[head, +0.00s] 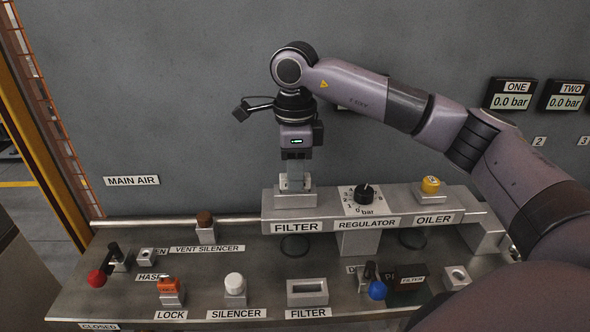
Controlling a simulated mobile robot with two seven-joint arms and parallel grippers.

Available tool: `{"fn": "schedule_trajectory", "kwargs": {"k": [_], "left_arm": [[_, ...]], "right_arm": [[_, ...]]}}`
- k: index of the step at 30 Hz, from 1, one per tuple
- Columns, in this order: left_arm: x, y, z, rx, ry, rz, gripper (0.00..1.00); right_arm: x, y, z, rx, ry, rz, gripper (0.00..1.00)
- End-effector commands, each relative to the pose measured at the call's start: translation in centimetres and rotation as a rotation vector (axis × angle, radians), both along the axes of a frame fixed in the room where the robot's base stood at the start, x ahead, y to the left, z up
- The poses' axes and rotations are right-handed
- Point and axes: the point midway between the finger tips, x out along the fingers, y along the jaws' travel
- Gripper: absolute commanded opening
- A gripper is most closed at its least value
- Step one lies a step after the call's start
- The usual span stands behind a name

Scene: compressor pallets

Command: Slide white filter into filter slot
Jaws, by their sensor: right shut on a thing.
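My right gripper (295,184) points straight down over the metal block above the FILTER label (296,227). It is shut on a small pale piece, apparently the white filter (297,182), mostly hidden by the fingers. The piece is at the top of the block; I cannot tell how far it sits in the slot, as the slot opening is hidden. A separate metal holder (307,283) with an empty rectangular recess stands on the bench behind another FILTER label. My left gripper is not in view.
Right of the gripper are the black regulator knob (364,193) and the yellow oiler cap (430,185). On the bench stand a red-knobbed lever (97,277), an orange lock (169,285), a white silencer (235,283) and a blue-knobbed lever (377,289). A grey wall rises behind.

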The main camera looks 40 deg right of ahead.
Motion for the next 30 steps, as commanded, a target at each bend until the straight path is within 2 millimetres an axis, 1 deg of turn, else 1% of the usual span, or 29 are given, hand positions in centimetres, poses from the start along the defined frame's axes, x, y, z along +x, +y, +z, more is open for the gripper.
{"fn": "schedule_trajectory", "kwargs": {"k": [5, 6, 8, 9, 16, 19, 23, 27, 30], "left_arm": [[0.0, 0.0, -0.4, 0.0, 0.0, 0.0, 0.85], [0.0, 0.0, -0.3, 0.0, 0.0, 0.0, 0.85], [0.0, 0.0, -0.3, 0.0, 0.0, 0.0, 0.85], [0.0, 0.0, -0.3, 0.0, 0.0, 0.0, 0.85], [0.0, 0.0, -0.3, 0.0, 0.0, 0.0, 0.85], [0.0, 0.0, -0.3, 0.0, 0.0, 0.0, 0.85], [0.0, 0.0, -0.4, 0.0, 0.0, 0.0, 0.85], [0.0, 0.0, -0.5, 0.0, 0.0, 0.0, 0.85], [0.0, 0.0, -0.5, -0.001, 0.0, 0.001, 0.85]], "right_arm": [[0.0, 0.0, -0.5, 0.0, 0.0, 0.0, 0.0], [0.0, 0.0, -0.5, -0.001, -0.001, 0.0, 0.29], [0.0, 0.0, -0.4, -0.001, -0.001, 0.0, 0.48], [0.0, 0.0, -0.4, -0.001, -0.001, 0.0, 0.52], [0.0, 0.0, -0.4, 0.0, 0.0, 0.0, 0.52], [0.0, 0.0, 0.0, 0.0, -0.001, 0.0, 0.52], [0.1, 0.0, 1.8, 0.0, -0.004, 0.0, 0.52], [0.1, 0.0, 4.2, 0.001, -0.004, 0.0, 0.52], [0.1, 0.1, 5.6, 0.0, -0.004, 0.0, 0.52]]}}
